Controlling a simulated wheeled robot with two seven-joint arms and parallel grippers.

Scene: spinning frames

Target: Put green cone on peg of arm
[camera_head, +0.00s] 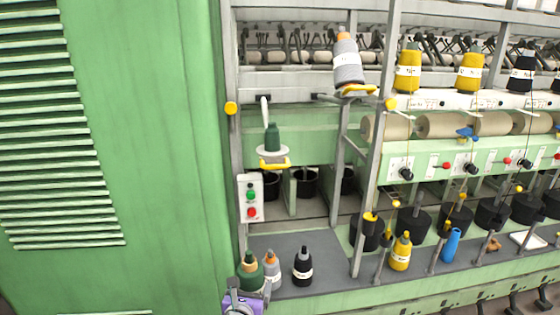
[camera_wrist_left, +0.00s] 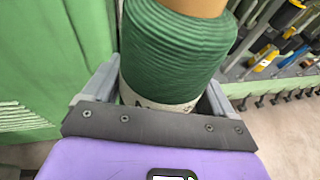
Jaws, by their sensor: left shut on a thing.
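The green cone (camera_head: 249,271) is a dark green thread cone with a tan top, at the bottom of the head view. My left gripper (camera_head: 245,294) is shut on it; in the left wrist view the green cone (camera_wrist_left: 175,50) stands between the two grey fingers, with a white label low on it. The cone is beside a grey cone on the dark shelf; whether it touches the shelf is unclear. Above, an arm with a white disc (camera_head: 272,153) and yellow handle carries an upright dark green peg (camera_head: 272,137) with no cone on it. My right gripper is not in view.
A grey cone (camera_head: 272,268) and a black cone (camera_head: 303,266) stand on the dark shelf (camera_head: 330,272). Another arm with a yellow handle (camera_head: 357,91) holds a grey cone (camera_head: 347,66). A grey post (camera_head: 369,170) stands to the right. A green cabinet (camera_head: 150,200) fills the left.

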